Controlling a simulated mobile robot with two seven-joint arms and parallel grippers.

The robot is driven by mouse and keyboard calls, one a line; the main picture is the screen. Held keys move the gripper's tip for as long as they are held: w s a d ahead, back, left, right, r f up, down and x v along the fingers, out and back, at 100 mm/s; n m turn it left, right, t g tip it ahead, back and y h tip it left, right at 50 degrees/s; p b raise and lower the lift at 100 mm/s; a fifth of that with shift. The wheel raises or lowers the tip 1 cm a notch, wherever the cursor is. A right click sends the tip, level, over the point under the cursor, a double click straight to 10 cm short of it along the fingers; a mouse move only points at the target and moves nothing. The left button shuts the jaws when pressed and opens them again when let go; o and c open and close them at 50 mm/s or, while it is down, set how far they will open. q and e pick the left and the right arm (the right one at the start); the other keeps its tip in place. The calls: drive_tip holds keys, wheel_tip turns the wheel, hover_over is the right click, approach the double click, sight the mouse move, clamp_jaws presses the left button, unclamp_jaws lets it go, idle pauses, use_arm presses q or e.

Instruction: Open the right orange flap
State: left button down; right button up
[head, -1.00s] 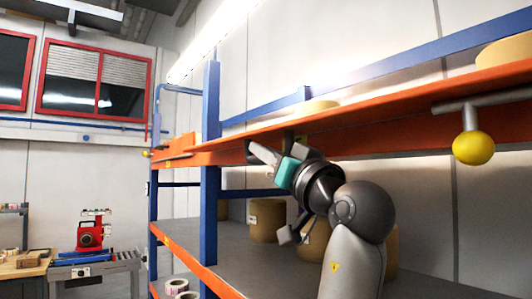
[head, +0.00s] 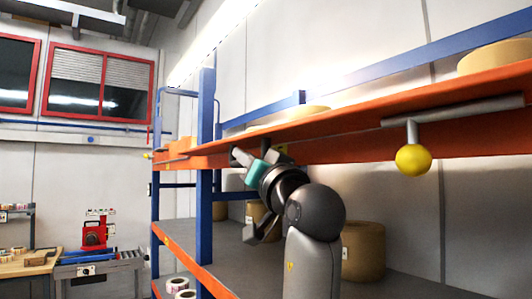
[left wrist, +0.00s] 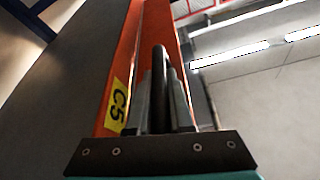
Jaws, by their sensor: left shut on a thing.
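A long orange panel (head: 345,147) runs along the upper level of the blue-posted rack in the head view. It carries a yellow C5 label (left wrist: 117,104), seen in the left wrist view. Where the bar joins the panel is hidden. My right gripper is out of view.
A yellow ball (head: 413,160) hangs from a grey bar under the panel at right. Tan rolls (head: 363,252) stand on the grey lower shelf. A blue post (head: 205,140) rises left of my arm. A red machine (head: 94,236) stands far left.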

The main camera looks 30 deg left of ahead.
use_arm(q)
drive_tip(key=shift+d+r+m, duration=0.3)
drive_tip(key=shift+r, duration=0.15)
drive_tip(key=shift+s+a+r+m+t+p, duration=0.15)
drive_tip(key=shift+a+r+m+t+p, duration=0.15)
drive_tip(key=shift+m+p, duration=0.15)
drive_tip(key=shift+s+r+m+t+h+p, duration=0.15)
drive_tip(key=shift+m+t+h+p, duration=0.2)
drive_tip(key=shift+m, duration=0.2)
drive_tip(key=shift+a, duration=0.1)
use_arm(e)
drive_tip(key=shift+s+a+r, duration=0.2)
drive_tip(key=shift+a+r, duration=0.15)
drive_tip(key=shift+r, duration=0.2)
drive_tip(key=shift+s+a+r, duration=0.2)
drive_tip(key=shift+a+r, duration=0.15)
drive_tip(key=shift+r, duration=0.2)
use_arm(q)
drive_tip(key=c, duration=0.8)
unclamp_jaws()
drive_tip(key=shift+f, duration=0.2)
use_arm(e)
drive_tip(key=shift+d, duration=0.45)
